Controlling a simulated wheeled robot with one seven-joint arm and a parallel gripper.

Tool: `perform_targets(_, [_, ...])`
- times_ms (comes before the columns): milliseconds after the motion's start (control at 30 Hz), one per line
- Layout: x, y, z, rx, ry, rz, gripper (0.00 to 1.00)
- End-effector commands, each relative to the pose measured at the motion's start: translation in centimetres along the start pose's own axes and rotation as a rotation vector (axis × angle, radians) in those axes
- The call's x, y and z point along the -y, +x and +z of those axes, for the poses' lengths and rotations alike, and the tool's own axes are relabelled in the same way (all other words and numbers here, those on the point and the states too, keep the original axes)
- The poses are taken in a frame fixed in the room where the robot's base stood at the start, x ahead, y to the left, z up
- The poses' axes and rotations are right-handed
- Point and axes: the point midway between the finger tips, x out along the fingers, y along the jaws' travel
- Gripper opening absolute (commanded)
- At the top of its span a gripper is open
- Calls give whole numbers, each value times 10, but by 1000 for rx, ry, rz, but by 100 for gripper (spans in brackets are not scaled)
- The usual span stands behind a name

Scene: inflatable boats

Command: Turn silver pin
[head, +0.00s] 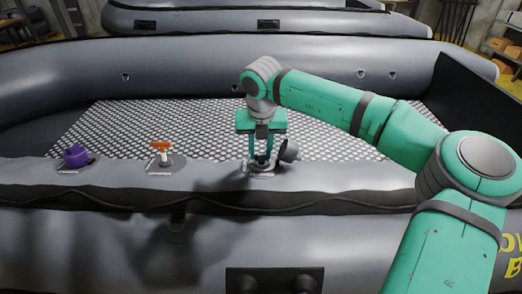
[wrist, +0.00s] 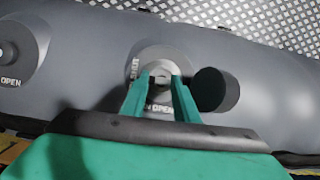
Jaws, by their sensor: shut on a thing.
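The silver pin (wrist: 160,79) sits in the middle of a round grey valve base (wrist: 160,57) in the wrist view. My gripper (wrist: 161,74) points down at the valve, with its two green fingers on either side of the pin, shut on it. In the head view my gripper (head: 261,158) is over the rightmost valve on the near boat tube, and the fingers mostly hide the pin. The word OPEN shows on the base near the fingers.
A dark round cap (head: 290,151) stands close to the right of my fingers; it also shows in the wrist view (wrist: 215,90). Left along the tube are a valve with an orange pin (head: 161,149) and a purple cap (head: 75,155). The patterned boat floor (head: 195,120) is clear.

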Motion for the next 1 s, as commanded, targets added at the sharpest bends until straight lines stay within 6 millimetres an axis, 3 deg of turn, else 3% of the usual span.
perform_targets(667, [-1,0,1,3,56,-21,5])
perform_targets(700, [-1,0,1,3,55,-21,34])
perform_targets(767, [-1,0,1,2,55,-21,46])
perform_targets(1000, [-1,0,1,1,55,-22,46])
